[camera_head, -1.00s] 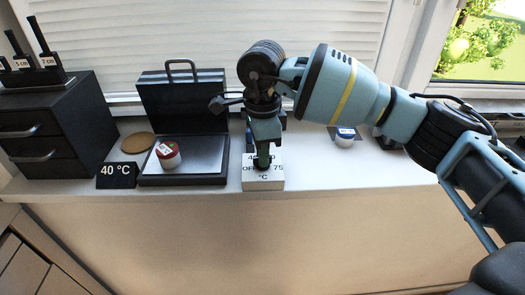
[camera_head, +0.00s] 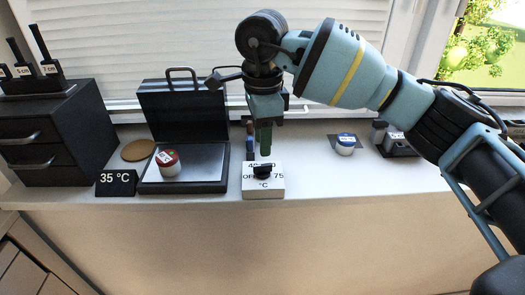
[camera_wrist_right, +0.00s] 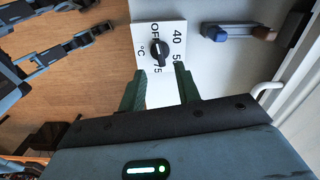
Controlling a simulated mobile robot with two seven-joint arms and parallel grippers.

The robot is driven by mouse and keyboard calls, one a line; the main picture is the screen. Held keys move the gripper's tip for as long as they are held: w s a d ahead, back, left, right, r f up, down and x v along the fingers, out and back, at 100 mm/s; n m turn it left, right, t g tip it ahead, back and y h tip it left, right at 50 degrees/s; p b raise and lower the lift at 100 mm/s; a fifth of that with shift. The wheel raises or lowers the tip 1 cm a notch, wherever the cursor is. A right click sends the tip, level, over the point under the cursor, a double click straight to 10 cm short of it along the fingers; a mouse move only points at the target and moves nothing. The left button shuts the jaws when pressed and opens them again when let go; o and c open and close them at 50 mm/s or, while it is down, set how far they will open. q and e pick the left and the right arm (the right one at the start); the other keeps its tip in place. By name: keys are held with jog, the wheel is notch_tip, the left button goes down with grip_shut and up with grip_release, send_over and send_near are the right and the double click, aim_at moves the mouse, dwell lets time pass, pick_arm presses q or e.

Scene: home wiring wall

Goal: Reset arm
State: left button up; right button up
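My right gripper (camera_head: 264,140) points down above the white dial box (camera_head: 263,187). Its green fingers are apart with nothing between them, and the right wrist view also shows the open gripper (camera_wrist_right: 159,69). The black knob (camera_head: 264,170) on the box is clear of the fingers, and it also shows in the right wrist view (camera_wrist_right: 160,50). The box has OFF, 40 and 75 markings and °C. A black sign (camera_head: 116,183) reads 35 °C.
An open black case (camera_head: 184,187) holds a red-lidded jar (camera_head: 168,163). A cork disc (camera_head: 138,150) and black drawers (camera_head: 55,135) are to the left. A blue-lidded jar (camera_head: 345,145) and a dark device (camera_head: 397,145) stand right. The sill's front right is clear.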

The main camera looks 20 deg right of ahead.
jog(key=shift+r, duration=0.8)
jog(key=shift+f, duration=0.1)
